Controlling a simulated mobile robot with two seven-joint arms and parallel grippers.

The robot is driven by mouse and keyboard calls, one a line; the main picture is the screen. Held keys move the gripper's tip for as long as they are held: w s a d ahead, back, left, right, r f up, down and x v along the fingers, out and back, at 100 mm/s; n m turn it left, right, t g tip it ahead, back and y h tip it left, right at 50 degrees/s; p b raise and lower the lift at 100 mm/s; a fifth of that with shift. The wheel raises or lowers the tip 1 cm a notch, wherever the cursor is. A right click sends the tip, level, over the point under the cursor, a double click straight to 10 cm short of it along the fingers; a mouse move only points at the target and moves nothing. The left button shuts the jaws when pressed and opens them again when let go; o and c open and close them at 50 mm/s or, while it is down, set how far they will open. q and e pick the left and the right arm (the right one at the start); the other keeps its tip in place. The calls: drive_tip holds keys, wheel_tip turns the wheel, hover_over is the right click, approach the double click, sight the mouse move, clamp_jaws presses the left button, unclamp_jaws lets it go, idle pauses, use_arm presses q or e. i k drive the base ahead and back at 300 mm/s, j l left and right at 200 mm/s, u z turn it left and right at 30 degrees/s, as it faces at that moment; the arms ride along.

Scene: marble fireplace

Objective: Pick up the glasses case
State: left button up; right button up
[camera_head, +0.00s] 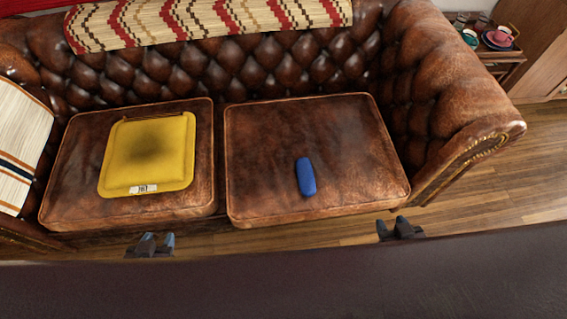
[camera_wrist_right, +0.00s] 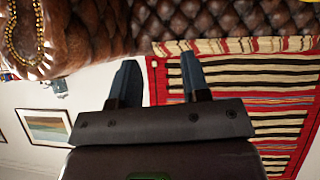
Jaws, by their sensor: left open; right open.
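A blue glasses case (camera_head: 306,177) lies on the right seat cushion (camera_head: 265,130) of a brown leather sofa, near the cushion's front half. My left gripper (camera_head: 150,243) is open and empty in front of the sofa, below the left cushion. My right gripper (camera_head: 401,228) is open and empty in front of the sofa's right end, to the right of the case and apart from it. In the right wrist view my right gripper (camera_wrist_right: 158,80) shows two spread fingers with nothing between them; the case is not in that view.
A yellow cushion or pad (camera_head: 148,154) lies on the left seat cushion (camera_head: 75,180). The sofa's right armrest (camera_head: 450,110) rises beside the right cushion. A patterned blanket (camera_head: 210,22) covers the backrest top. A side table with cups (camera_head: 497,37) stands at the upper right.

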sight(306, 175)
drive_tip(key=z, duration=0.35)
drive_tip(key=k+j, duration=0.15)
drive_tip(key=j, duration=0.25)
drive_tip(key=k+j+z, duration=0.15)
drive_tip(key=j, duration=0.25)
drive_tip(key=k+j, duration=0.15)
drive_tip(key=j, duration=0.25)
